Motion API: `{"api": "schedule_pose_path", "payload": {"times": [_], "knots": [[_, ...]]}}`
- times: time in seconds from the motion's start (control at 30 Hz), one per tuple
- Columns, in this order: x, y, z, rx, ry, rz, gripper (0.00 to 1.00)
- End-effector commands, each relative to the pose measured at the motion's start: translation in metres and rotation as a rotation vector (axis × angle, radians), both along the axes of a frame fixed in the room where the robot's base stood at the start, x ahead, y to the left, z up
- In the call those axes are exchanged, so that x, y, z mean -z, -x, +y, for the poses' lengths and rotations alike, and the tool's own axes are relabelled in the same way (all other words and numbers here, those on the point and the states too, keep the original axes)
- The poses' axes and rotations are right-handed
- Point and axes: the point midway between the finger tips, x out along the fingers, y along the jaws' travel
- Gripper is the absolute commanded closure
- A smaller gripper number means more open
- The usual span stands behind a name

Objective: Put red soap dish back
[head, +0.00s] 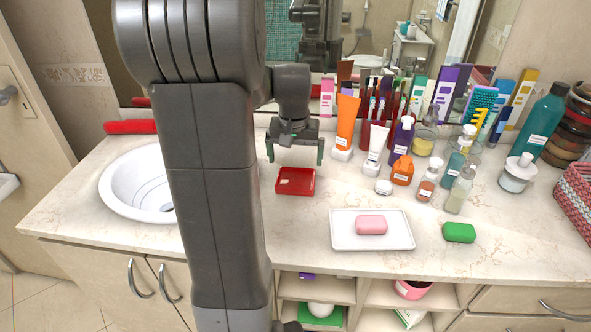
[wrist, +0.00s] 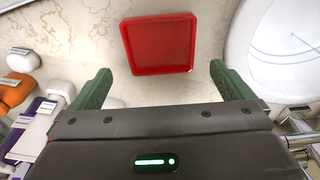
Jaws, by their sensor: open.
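The red soap dish (head: 299,188) is a shallow square tray, seen in the head view on the counter between the sink and the bottles. In the wrist view the red soap dish (wrist: 160,45) appears empty, just beyond and between my fingers. My gripper (head: 295,151) is open and holds nothing. In the head view it hangs at the far edge of the dish. In the wrist view its two green fingers (wrist: 157,84) are spread wider than the dish, and I see no contact. My arm hides part of the counter and sink.
A white tray (head: 340,240) with pink soap (head: 371,224) lies to the right, beside green soap (head: 459,232). Tubes, including an orange one (head: 346,122), and several bottles crowd the back right. The white sink (head: 125,185) is to the left. The front counter near the dish is clear.

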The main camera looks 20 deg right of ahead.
Motion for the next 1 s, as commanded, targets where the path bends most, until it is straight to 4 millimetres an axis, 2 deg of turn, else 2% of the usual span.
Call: {"api": "schedule_pose_path", "payload": {"times": [0.1,0.23,0.7,0.87,1.0], "knots": [[-0.022,0.003,0.001,0.0,0.001,-0.003,0.0],[-0.035,0.004,0.002,0.0,0.001,-0.002,0.0],[-0.04,0.004,0.004,-0.005,-0.001,-0.005,0.0],[-0.031,-0.018,0.022,-0.05,-0.016,-0.087,0.0],[-0.018,-0.054,0.052,-0.111,-0.036,-0.233,0.0]]}}
